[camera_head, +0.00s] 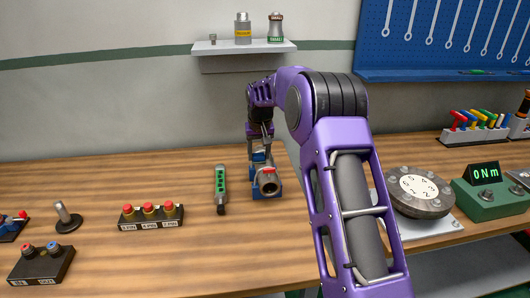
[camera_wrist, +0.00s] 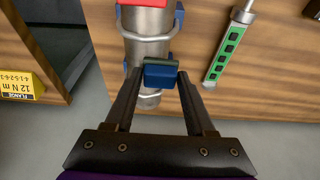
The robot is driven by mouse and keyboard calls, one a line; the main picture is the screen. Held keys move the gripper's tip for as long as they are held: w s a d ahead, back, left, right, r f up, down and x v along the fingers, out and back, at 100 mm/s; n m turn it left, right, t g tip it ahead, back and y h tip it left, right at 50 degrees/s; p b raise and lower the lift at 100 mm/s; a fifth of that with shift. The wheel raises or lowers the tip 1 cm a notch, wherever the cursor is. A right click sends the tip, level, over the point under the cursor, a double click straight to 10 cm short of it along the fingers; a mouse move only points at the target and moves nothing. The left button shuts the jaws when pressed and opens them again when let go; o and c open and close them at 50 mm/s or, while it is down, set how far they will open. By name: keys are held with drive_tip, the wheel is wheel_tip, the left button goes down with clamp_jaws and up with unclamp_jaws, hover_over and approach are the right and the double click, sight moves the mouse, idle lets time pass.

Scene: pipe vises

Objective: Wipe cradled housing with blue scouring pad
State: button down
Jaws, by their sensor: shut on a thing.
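The housing is a grey metal cylinder (camera_head: 268,187) lying in a blue cradle (camera_head: 279,189) near the right end of the wooden bench. In the wrist view the housing (camera_wrist: 148,50) shows large, with a grey metal band around it. My gripper (camera_wrist: 160,76) is shut on the blue scouring pad (camera_wrist: 161,74), a small block between the fingertips. The pad lies over the housing in that view; whether it touches the surface I cannot tell. In the head view my gripper (camera_head: 259,152) is just above the cradle and the pad is hard to make out.
A green device (camera_head: 220,187) lies just left of the cradle. A button box (camera_head: 151,217) with red knobs stands further left. Right of a gap, another bench holds a numbered round flange (camera_head: 420,188) and a green torque display (camera_head: 490,190). Bare bench lies in front of the cradle.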

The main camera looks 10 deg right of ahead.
drive_tip(key=shift+r, duration=3.1)
drive_tip(key=shift+r, duration=0.1)
wheel_tip(320, 180, up, 3)
drive_tip(key=shift+f, duration=0.1)
drive_tip(key=shift+w+d, duration=0.15)
